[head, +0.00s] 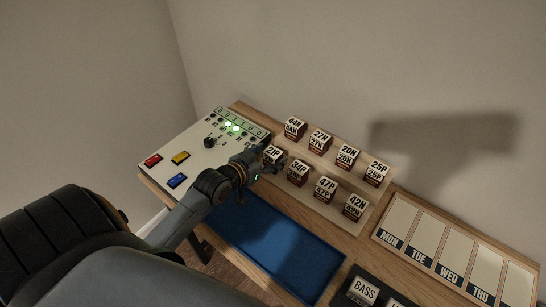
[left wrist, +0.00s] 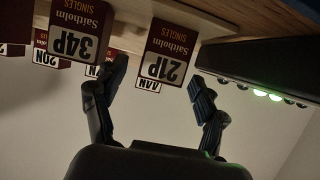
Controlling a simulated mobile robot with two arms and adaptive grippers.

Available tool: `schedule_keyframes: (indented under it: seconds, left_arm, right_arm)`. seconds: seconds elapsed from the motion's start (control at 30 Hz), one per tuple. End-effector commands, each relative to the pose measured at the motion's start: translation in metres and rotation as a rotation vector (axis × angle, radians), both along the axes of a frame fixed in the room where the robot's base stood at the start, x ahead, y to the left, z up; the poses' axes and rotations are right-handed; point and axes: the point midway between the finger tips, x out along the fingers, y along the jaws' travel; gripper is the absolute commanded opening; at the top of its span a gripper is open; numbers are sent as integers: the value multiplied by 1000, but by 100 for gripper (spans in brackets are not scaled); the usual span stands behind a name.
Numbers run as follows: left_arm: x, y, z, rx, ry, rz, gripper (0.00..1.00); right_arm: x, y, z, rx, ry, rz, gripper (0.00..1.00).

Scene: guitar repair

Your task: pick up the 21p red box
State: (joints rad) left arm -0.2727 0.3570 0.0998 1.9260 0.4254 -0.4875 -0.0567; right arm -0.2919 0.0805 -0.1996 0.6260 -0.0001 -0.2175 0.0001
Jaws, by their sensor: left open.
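The 21P box (head: 273,153) stands at the left end of the front row on the stepped wooden rack. It is dark red with a white label, and my arm partly covers it in the head view. In the left wrist view the 21P box (left wrist: 167,52) appears upside down, between and beyond the two fingers. My left gripper (head: 270,160) is open at the box; in the left wrist view (left wrist: 160,85) its fingers stand either side of it with nothing clearly held. Whether either finger touches the box I cannot tell. My right gripper is not in view.
The 34P box (head: 298,172) stands close to the right of 21P, and the 44N box (head: 294,128) behind. A control panel (head: 190,157) with lit green lamps is at the left. A blue mat (head: 275,245) lies in front; a weekday tray (head: 455,255) is at the right.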

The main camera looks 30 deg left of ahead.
Motion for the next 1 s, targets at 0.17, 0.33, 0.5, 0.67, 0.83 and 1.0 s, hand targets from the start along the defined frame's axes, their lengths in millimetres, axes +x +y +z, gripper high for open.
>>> schedule_keyframes:
  seconds: [0.17,0.33,0.5,0.67,0.83,1.0]
  left_arm:
    - [18,-1,-7,0,0,0,72]
    - [19,-1,-8,1,0,0,72]
    - [19,-1,-8,1,0,0,53]
    - [19,-1,-8,1,0,0,21]
    - [19,-1,-7,1,-1,1,8]
    - [19,-1,-6,1,-1,1,8]
  right_arm:
    - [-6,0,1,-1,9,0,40]
    - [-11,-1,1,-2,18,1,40]
    - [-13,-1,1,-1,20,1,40]
    - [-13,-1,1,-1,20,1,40]
    - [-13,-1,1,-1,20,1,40]
    - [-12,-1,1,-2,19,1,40]
